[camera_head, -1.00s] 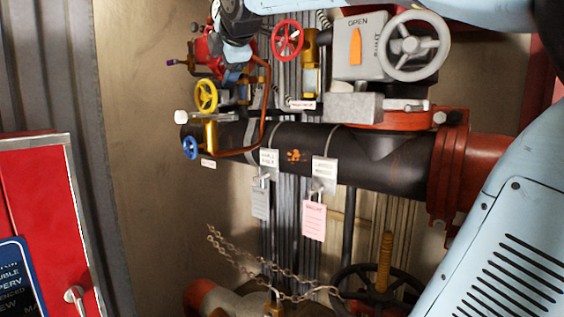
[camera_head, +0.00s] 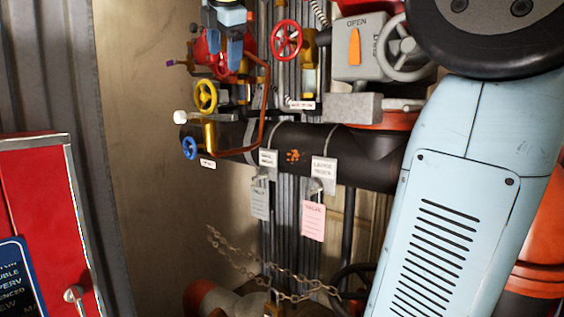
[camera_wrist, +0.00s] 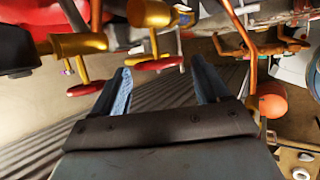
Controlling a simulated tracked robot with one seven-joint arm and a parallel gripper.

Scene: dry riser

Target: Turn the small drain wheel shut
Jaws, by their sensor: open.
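Three small handwheels show in the head view: a blue one (camera_head: 190,147) at the pipe's left end, a yellow one (camera_head: 206,96) just above it, and a red one (camera_head: 286,40) to the upper right. Their labels are too small to read, so I cannot tell which is the drain wheel. My gripper (camera_head: 226,48) is above the yellow wheel and left of the red one, near red fittings. In the wrist view my gripper (camera_wrist: 163,82) is open, with nothing held. A red-rimmed wheel on a brass stem (camera_wrist: 158,63) shows edge-on beyond the fingers.
A black pipe (camera_head: 355,155) crosses the middle, with hanging tags (camera_head: 313,220) and a chain (camera_head: 270,283) below. A copper-coloured tube (camera_head: 265,100) runs down beside the yellow wheel. A grey box (camera_head: 357,47) marked OPEN and a large grey handwheel (camera_head: 392,50) are at right. A red cabinet (camera_head: 40,210) stands left.

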